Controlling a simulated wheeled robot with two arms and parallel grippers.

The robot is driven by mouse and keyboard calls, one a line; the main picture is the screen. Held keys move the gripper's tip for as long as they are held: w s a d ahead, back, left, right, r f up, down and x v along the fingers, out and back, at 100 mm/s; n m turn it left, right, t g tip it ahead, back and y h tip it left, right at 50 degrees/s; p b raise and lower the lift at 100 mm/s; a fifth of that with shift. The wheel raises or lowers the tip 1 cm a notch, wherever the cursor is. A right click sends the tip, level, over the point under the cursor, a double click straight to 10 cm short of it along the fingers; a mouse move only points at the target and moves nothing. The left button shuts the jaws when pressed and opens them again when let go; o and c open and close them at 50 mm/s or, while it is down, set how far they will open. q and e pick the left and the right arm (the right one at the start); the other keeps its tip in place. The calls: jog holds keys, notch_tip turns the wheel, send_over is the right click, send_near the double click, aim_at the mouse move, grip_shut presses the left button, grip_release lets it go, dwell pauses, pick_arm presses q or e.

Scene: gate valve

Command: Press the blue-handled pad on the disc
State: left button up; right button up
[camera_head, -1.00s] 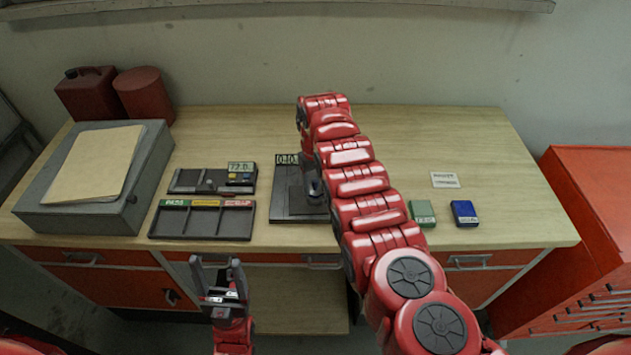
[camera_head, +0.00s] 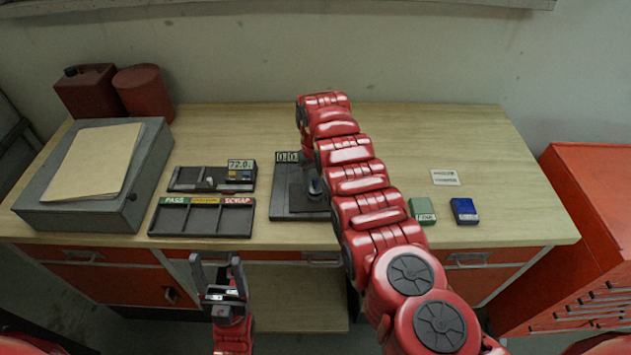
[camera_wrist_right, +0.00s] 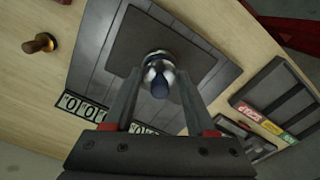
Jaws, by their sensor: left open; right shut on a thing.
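My right gripper (camera_wrist_right: 159,75) is shut on the blue-handled pad (camera_wrist_right: 160,87), which shows a dark blue handle and a shiny round part between the fingertips. The pad is over the dark square plate (camera_wrist_right: 125,45) of the black stand (camera_wrist_right: 88,75); I cannot tell whether it touches. No disc can be made out; the pad hides what lies under it. In the head view the stand (camera_head: 282,205) is partly covered by my right arm, and a bit of the pad (camera_head: 315,187) shows beside it. My left gripper (camera_head: 217,268) is open and empty, in front of the bench.
A display (camera_head: 287,157) stands at the stand's back edge. Left are a PASS/SCRAP tray (camera_head: 203,229), a small-parts tray with a 72.0 readout (camera_head: 240,164) and a grey case (camera_head: 80,217). Green (camera_head: 422,211) and blue (camera_head: 464,211) boxes lie right. A brass-based knob (camera_wrist_right: 40,43) stands beside the stand.

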jog(key=shift+s+f+b, duration=0.1)
jog(key=shift+f+b, duration=0.25)
jog(key=shift+f, duration=0.05)
dwell(1.2)
jog(key=shift+r+p, duration=1)
jog(key=shift+r, duration=0.35)
notch_tip(320, 180, up, 2)
jog(key=shift+r+p, duration=0.15)
jog(key=shift+p, duration=0.15)
jog(key=shift+r, duration=1.05)
